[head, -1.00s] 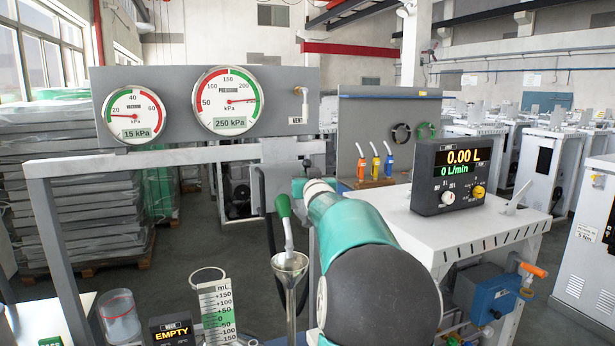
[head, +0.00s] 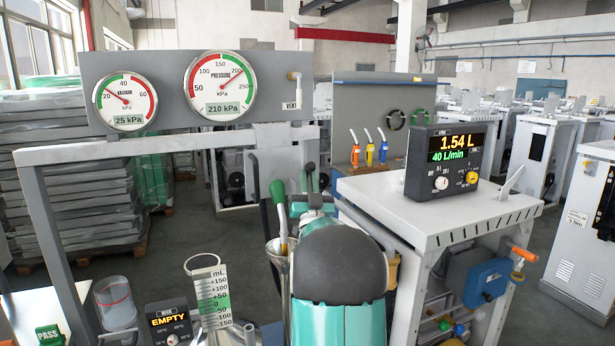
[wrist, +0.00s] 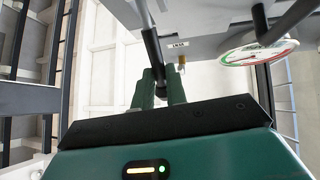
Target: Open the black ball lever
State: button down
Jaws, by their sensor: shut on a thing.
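In the wrist view my gripper (wrist: 161,84) has its two green fingers shut around the end of a dark lever (wrist: 153,47). The lever's ball end is mostly hidden between the fingers. The dark rod runs up from the fingers toward the grey panel (wrist: 205,40). In the head view my arm covers most of the gripper and the lever; only a bit of green shows above my arm.
The flow display (head: 457,147) reads 1.54 L and 40 L/min on a white cabinet (head: 440,215) at right. The pressure gauge (head: 219,85) reads 210 kPa and the vacuum gauge (head: 125,101) 25 kPa.

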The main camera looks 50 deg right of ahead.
jog(key=shift+s+f+h, duration=0.1)
jog(key=shift+f+h, duration=0.05)
jog(key=shift+h, duration=0.15)
jog(key=c, duration=1.4)
grip_release()
jog(key=v, duration=1.3)
jog(key=shift+s+a+f, duration=0.25)
